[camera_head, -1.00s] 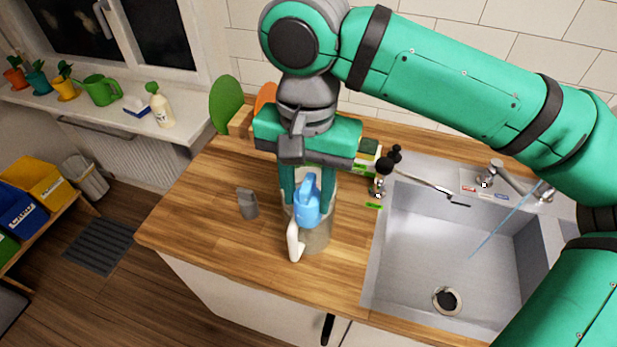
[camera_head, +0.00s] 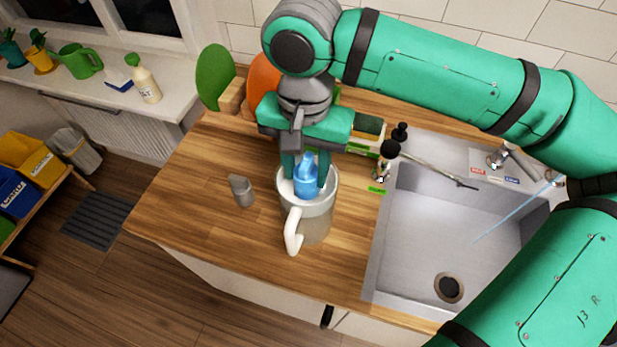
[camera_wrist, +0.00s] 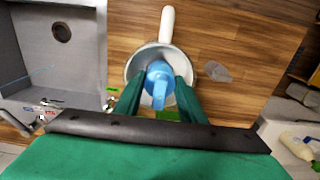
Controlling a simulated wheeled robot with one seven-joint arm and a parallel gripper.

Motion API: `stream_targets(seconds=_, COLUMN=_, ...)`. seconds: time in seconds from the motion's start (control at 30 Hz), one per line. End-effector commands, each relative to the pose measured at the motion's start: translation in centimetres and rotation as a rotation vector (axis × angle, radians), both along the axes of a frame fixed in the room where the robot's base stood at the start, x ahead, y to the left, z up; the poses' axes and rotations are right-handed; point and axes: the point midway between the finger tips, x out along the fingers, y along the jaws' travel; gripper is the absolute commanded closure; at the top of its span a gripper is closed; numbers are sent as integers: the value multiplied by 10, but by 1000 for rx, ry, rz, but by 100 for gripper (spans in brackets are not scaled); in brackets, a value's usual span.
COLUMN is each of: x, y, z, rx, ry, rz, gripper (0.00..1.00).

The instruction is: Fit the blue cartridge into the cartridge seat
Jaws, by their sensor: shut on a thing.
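The blue cartridge (camera_head: 306,178) is held between the fingers of my gripper (camera_head: 306,184), which is shut on it. It is at the mouth of a grey jug (camera_head: 318,218) with a white handle (camera_head: 293,231) on the wooden counter. In the wrist view the cartridge (camera_wrist: 158,82) shows between my two green fingers (camera_wrist: 160,88), inside the outline of the jug's rim (camera_wrist: 131,66). The seat inside the jug is hidden by the cartridge and fingers, so I cannot tell whether the cartridge touches it.
A small grey piece (camera_head: 241,190) stands on the counter left of the jug. The sink (camera_head: 430,240) with running water is on the right. Bottles with dark tops (camera_head: 390,150) and a box (camera_head: 368,128) stand behind. The front left of the counter (camera_head: 190,200) is clear.

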Motion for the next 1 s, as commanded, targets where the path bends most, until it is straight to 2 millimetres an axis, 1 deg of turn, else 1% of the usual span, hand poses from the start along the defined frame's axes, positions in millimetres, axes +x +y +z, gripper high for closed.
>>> stream_targets(seconds=0.23, x=0, y=-3, z=-29, rx=0, ry=1, rz=-7, gripper=91)
stream_targets(seconds=0.3, x=0, y=-3, z=-35, rx=1, ry=1, rz=-8, gripper=91)
stream_targets(seconds=0.57, x=0, y=-4, z=-36, rx=1, ry=0, rz=-9, gripper=91)
stream_targets(seconds=0.6, x=0, y=-4, z=-36, rx=1, ry=0, rz=-8, gripper=54)
stream_targets(seconds=0.63, x=0, y=-3, z=-36, rx=1, ry=0, rz=-8, gripper=47)
stream_targets(seconds=0.67, x=0, y=-3, z=-36, rx=1, ry=0, rz=-8, gripper=45)
stream_targets(seconds=1.0, x=0, y=-3, z=-33, rx=1, ry=-1, rz=-6, gripper=45)
